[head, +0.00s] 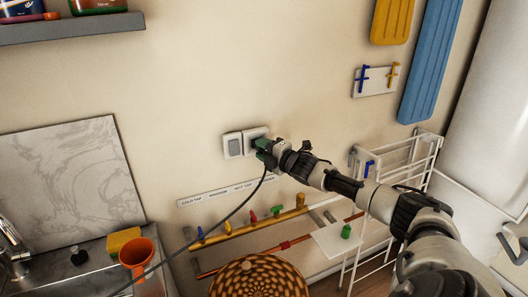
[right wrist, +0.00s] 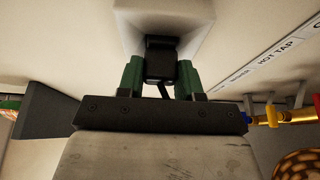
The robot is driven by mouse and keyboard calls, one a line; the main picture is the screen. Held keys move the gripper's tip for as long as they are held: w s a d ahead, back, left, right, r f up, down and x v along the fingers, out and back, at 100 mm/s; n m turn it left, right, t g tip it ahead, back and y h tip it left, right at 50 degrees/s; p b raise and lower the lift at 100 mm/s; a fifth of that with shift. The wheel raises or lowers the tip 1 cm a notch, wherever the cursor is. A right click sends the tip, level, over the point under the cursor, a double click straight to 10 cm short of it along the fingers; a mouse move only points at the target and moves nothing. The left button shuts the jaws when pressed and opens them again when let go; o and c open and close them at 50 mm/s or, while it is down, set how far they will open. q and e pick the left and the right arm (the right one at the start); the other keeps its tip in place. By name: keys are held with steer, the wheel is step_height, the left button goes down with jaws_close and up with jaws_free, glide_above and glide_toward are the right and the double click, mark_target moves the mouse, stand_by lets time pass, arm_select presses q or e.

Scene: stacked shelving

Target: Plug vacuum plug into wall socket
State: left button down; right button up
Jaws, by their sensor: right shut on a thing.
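The black vacuum plug (right wrist: 161,60) is between the two green fingertips of my right gripper (right wrist: 160,75), which is shut on it. In the right wrist view the plug's front meets the dark opening of the white wall socket (right wrist: 193,20); how deep it sits cannot be told. In the head view my right gripper (head: 266,148) is at the right-hand plate of the wall socket (head: 250,133), and it largely hides the plug. A dark cord (head: 222,222) runs from the plug down to the left. My left gripper is not in view.
A white switch plate (head: 232,145) is left of the socket. Below are a label strip (head: 215,195) and pipes with coloured taps (head: 240,228). A white wire rack (head: 415,160) stands right, a sink with an orange cup (head: 139,256) left. The wall above is clear.

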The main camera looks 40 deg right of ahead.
steer(key=shift+w+d, duration=0.1)
steer(key=shift+w, duration=0.25)
steer(key=o, duration=1)
steer(key=shift+s+f, duration=0.1)
steer(key=shift+s, duration=0.05)
steer(key=shift+s, duration=0.2)
steer(key=s+d+b, duration=0.1)
steer(key=s+b, duration=0.1)
steer(key=s, duration=0.8)
steer(key=shift+b, duration=0.4)
